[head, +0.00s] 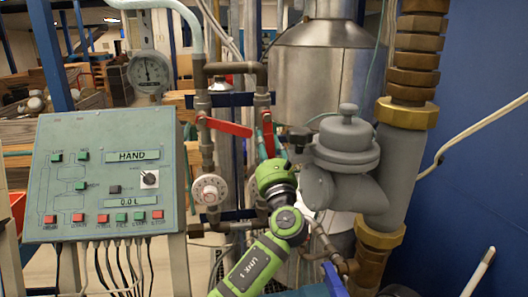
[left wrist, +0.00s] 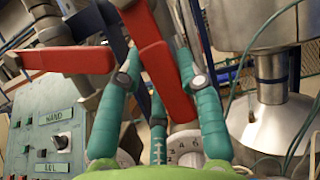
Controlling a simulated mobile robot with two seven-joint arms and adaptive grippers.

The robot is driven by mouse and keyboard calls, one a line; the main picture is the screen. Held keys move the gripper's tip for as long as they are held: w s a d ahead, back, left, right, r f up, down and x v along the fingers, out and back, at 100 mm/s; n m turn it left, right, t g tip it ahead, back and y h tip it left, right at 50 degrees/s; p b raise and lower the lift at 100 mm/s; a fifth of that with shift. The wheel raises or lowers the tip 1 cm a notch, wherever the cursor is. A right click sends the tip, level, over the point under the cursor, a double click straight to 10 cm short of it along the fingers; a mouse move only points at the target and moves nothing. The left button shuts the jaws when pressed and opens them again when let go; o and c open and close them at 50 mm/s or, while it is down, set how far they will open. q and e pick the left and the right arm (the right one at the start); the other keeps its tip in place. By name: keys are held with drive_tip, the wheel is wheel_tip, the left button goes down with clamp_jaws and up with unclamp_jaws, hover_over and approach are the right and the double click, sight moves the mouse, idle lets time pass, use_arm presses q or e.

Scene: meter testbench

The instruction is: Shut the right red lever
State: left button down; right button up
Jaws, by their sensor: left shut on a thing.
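The right red lever (head: 268,134) hangs nearly upright beside its pipe in the head view. In the left wrist view the right red lever (left wrist: 166,82) runs down between the teal fingers. My left gripper (head: 271,152) reaches up to the lever's lower part, and its fingers are partly hidden by the green wrist. In the left wrist view my left gripper (left wrist: 158,58) is shut on the lever, with a finger on each side. The left red lever (head: 225,127) lies nearly level, sloping down to the right, and also shows in the left wrist view (left wrist: 62,60). My right gripper is out of view.
A control panel (head: 100,190) marked HAND stands at the left. A round gauge (head: 150,72) is above it. A white dial (head: 209,190) sits on the left pipe. A grey meter body (head: 346,145) and thick brass-fitted pipe (head: 400,165) stand close right of my gripper.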

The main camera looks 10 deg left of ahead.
use_arm(q)
drive_tip(key=shift+w+d+r+n+g+y+b, duration=0.25)
drive_tip(key=shift+d+n+g+y+b, duration=0.3)
drive_tip(key=shift+n+b, duration=0.85)
drive_tip(key=shift+w+d+r+n+g+y+b, duration=0.15)
drive_tip(key=shift+d+n+g+y+b, duration=0.35)
drive_tip(key=shift+n+b, duration=0.85)
drive_tip(key=shift+w+d+r+n+g+y+b, duration=0.15)
drive_tip(key=shift+w+d+n+g+y+b, duration=0.3)
drive_tip(key=shift+n+b, duration=0.9)
drive_tip(key=shift+s+d+n, duration=0.15)
drive_tip(key=shift+d+n, duration=0.05)
drive_tip(key=shift+n, duration=0.1)
drive_tip(key=c, duration=1.1)
unclamp_jaws()
